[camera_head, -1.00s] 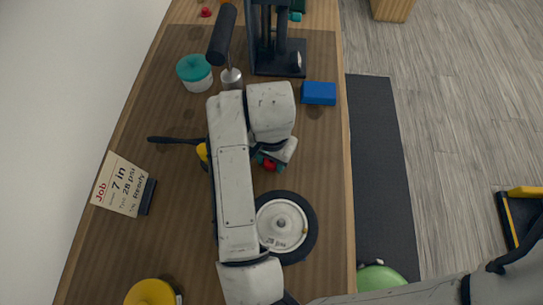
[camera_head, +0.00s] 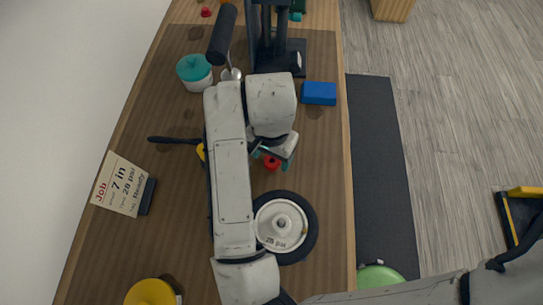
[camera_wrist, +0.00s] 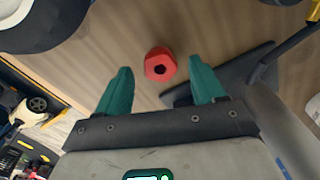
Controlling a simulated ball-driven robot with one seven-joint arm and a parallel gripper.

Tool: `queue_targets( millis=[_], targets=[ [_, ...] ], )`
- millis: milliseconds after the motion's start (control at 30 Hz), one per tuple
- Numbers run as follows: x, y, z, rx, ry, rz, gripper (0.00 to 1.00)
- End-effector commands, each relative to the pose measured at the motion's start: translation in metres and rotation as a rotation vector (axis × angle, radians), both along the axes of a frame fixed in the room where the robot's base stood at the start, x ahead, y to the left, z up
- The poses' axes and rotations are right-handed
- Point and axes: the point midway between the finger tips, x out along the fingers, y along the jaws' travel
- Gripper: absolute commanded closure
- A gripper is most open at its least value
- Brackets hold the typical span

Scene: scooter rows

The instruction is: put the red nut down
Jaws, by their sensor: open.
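The red nut (camera_head: 271,162) lies on the brown mat (camera_head: 180,240) on the bench, just above the wheel in the head view. In the wrist view the red nut (camera_wrist: 160,66) shows its dark hole and lies between the lines of my teal fingertips, with clear gaps on both sides. My gripper (camera_wrist: 160,72) is open and empty. In the head view my arm hides part of the bench, and only a bit of the teal fingers shows beside the nut.
The wheel (camera_head: 264,243) lies close below the nut. A blue block (camera_head: 319,94), a teal-lidded jar (camera_head: 197,83) and a black stand (camera_head: 280,62) are farther up. A black-handled tool (camera_head: 175,140) lies partly under my arm; a job card (camera_head: 118,184) stands left. The mat's right side is fairly clear.

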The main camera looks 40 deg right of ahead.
Motion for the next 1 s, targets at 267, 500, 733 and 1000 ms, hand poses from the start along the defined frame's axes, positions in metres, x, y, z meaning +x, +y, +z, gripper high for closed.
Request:
queue_targets(
  millis=[267,500,733,1000],
  targets=[
    [0.001,0.001,0.062,0.006,-0.003,-0.004,0.32],
    [0.0,0.0,0.094,0.003,-0.002,-0.002,0.32],
    [0.0,0.0,0.101,0.001,0.0,0.0,0.32],
    [0.0,0.0,0.101,0.0,0.0,0.0,0.32]
  ],
)
